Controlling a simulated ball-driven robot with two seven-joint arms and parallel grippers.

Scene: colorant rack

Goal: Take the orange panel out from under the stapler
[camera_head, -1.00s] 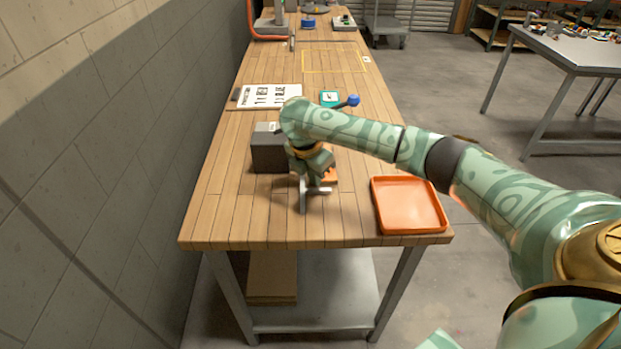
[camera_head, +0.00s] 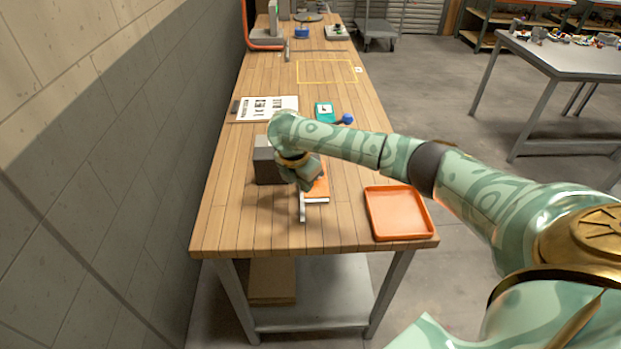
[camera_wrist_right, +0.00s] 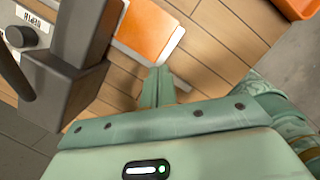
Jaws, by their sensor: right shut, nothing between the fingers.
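The orange panel (camera_head: 318,188) lies flat on the bench with a pale front edge. It also shows in the right wrist view (camera_wrist_right: 147,30), where its left side meets the dark body beside it. That dark grey, blocky body (camera_head: 268,168), apparently the stapler, stands left of the panel; it fills the left of the wrist view (camera_wrist_right: 62,95). How much panel lies under it is hidden. My right gripper (camera_head: 302,208) points down at the panel's near left corner, shut and empty; its fingers (camera_wrist_right: 158,85) show beside the panel's pale edge. My left gripper is not in view.
An orange tray (camera_head: 402,236) sits at the bench's front right. A white sign (camera_head: 266,108), a teal card (camera_head: 325,112) and a blue-ended object (camera_head: 346,119) lie farther back. The wooden bench top (camera_head: 240,225) is clear at the front left. A wall runs along the left.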

